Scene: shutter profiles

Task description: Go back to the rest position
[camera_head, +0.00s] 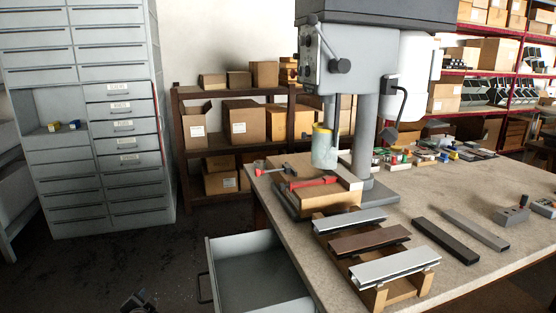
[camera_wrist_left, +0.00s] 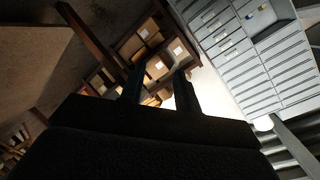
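My left gripper (camera_head: 138,301) shows only as a small dark tip at the bottom edge of the head view, over the dark floor and left of an open drawer. In the left wrist view its two dark fingers (camera_wrist_left: 160,84) stand apart with nothing between them. Behind them are shelves with cardboard boxes and the grey drawer cabinet. My right gripper is in neither view. Several shutter profiles (camera_head: 369,242) lie across a wooden rack on the workbench, and two more (camera_head: 446,241) lie on the bench top to its right.
The workbench (camera_head: 420,193) carries a drill press (camera_head: 365,110) and small parts. An open grey drawer (camera_head: 258,277) juts out at the bench's left side. A grey drawer cabinet (camera_head: 118,166) stands at the left. The dark floor between cabinet and bench looks clear.

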